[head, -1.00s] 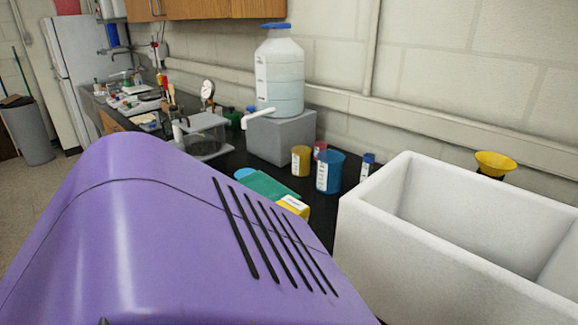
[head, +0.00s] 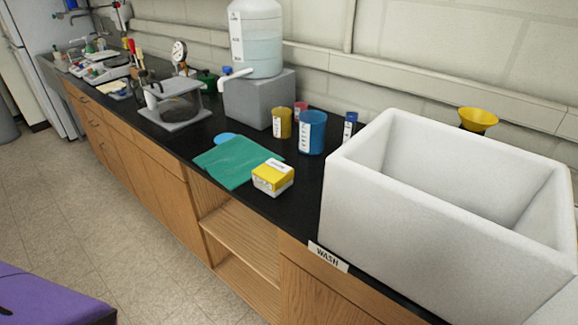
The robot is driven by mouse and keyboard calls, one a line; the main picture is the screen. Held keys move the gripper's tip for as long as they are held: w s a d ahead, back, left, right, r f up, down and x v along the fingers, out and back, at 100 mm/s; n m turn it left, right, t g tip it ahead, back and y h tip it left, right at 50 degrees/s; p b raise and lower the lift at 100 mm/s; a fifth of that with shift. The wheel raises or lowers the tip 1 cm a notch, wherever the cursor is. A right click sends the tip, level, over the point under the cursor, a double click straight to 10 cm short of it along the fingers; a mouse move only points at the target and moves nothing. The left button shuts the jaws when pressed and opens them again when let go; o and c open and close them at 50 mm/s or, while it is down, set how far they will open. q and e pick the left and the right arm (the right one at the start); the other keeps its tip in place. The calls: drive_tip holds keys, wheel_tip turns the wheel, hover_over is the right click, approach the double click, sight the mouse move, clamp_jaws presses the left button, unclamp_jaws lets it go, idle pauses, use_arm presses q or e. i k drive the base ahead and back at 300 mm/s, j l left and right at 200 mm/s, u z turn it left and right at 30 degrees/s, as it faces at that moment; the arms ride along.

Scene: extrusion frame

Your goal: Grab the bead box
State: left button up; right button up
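A small box with a yellow top and white lower sides (head: 272,177), likely the bead box, sits on the black countertop (head: 305,218). It is close to the front edge, at the right front corner of a green mat (head: 232,162). Its label is too small to read. Neither of my grippers shows in the head view.
A large white sink basin (head: 450,240) stands right of the box, with a "WASH" sign (head: 328,257) below left. A blue cup (head: 312,132), an amber cup (head: 282,123) and a carboy on a grey block (head: 258,98) stand behind.

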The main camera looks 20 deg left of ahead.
sight(273, 176)
drive_tip(key=u, duration=0.8)
drive_tip(key=i+j, duration=0.15)
drive_tip(key=j, duration=0.25)
drive_tip(key=i+j, duration=0.15)
drive_tip(key=j, duration=0.2)
drive_tip(key=i+j, duration=0.15)
drive_tip(key=j, duration=0.25)
drive_tip(key=j+z, duration=0.3)
drive_tip(key=z, duration=0.2)
drive_tip(key=i+j+z, duration=0.1)
drive_tip(key=j+z, duration=0.2)
drive_tip(key=z, duration=0.15)
